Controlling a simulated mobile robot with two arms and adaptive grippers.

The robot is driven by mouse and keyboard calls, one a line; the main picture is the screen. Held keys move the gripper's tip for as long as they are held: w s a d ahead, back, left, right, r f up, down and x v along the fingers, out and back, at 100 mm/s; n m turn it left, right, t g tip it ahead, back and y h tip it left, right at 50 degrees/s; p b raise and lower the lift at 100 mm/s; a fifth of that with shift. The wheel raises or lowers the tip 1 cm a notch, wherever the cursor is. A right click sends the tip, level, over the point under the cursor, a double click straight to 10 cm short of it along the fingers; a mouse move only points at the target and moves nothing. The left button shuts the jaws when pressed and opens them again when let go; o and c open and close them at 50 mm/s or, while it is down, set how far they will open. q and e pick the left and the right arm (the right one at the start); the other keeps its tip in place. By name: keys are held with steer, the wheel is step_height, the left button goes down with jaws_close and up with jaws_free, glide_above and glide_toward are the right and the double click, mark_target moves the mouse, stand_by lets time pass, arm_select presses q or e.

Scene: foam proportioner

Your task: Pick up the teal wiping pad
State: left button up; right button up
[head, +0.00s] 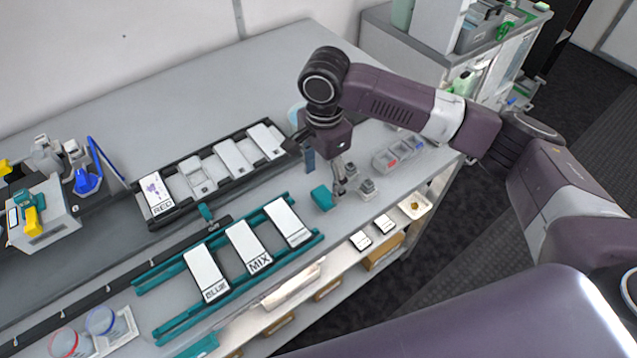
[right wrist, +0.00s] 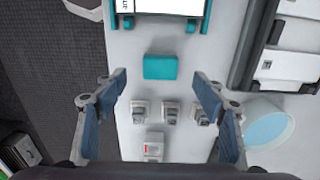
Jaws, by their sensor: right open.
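The teal wiping pad (head: 322,197) is a small block lying on the grey bench top, near the front edge and right of the teal rack. It also shows in the right wrist view (right wrist: 160,67), unobstructed and lying between the lines of the two fingers. My right gripper (head: 325,172) is open and empty, pointing down above the bench close to the pad. In the right wrist view its blue-padded fingers (right wrist: 160,82) are spread wide on either side, apart from the pad. My left gripper is not in view.
Several small grey blocks (head: 368,189) stand beside the pad. A teal rack (head: 190,314) holds white panels labelled BLUE and MIX; a black rack (head: 160,222) lies behind it. A compartmented tray (head: 385,163) sits at the right. A lower shelf holds boxes.

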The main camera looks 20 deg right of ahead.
mark_target(324, 195)
steer(key=shift+s+f, duration=0.1)
steer(key=shift+f, duration=0.35)
steer(key=shift+s+d+f+p, duration=0.1)
steer(key=shift+s+f+p, duration=0.05)
steer(key=shift+f+p, duration=0.15)
steer(key=shift+s+f+p, duration=0.15)
steer(key=shift+f, duration=0.25)
steer(key=shift+w+d+f+p, duration=0.1)
steer(key=shift+w+f+p, duration=0.15)
steer(key=shift+f, duration=0.35)
steer(key=shift+w+f+p, duration=0.1)
steer(key=shift+f+p, duration=0.2)
steer(key=shift+f, duration=0.25)
steer(key=shift+w+f, duration=0.2)
steer(key=shift+f, duration=1.05)
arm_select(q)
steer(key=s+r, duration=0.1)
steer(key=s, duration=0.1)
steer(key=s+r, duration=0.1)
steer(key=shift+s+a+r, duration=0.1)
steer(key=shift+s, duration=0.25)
arm_select(e)
steer(key=c, duration=1.2)
